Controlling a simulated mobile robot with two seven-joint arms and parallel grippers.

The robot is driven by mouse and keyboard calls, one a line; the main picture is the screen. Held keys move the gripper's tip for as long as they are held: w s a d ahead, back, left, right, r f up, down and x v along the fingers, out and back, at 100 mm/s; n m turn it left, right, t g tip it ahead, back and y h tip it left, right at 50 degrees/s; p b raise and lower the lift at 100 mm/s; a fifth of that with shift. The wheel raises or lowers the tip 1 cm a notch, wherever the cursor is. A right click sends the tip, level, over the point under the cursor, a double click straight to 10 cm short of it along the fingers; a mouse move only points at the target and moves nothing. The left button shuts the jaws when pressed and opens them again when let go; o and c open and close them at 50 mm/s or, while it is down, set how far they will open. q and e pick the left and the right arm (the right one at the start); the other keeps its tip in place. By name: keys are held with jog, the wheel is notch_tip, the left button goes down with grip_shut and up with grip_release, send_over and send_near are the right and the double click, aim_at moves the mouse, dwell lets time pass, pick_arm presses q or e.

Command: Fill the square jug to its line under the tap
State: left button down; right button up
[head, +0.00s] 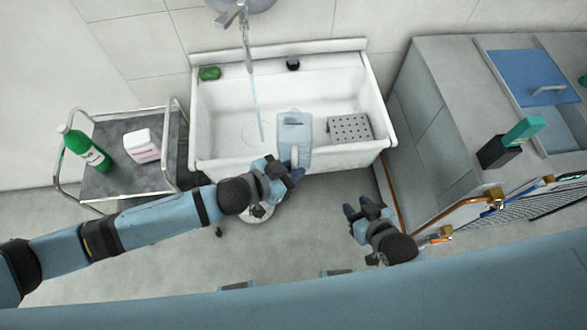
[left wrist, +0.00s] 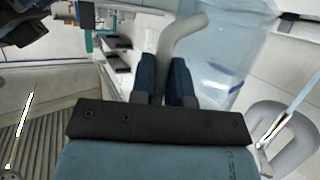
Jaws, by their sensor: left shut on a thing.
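The clear, bluish square jug (head: 293,125) is held over the front part of the white sink, its pale handle (left wrist: 181,38) toward me. My left gripper (head: 293,172) is shut on that handle; its two dark blue fingers (left wrist: 165,78) sit either side of it in the left wrist view. The tap (head: 236,14) is running. Its thin water stream (head: 253,92) falls to the left of the jug, apart from it. My right gripper (head: 362,208) is empty, fingers apart, in front of the sink's right corner.
The sink (head: 215,120) holds a perforated grey plate (head: 350,127) at right; a green sponge (head: 209,73) lies on its back ledge. A trolley (head: 115,187) with a green bottle (head: 86,149) stands left. A grey counter (head: 440,75) stands right.

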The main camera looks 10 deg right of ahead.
pick_arm(q)
jog(key=w+a+f+b, duration=0.2)
jog(key=w+a, duration=0.2)
jog(key=w, duration=0.4)
jog(key=w+a+f+b, duration=0.2)
jog(key=w+a, duration=0.2)
jog(key=w, duration=0.3)
jog(key=shift+w+a+f, duration=0.15)
jog(key=shift+w+a, duration=0.1)
jog(key=shift+w, duration=0.1)
dwell(6.2)
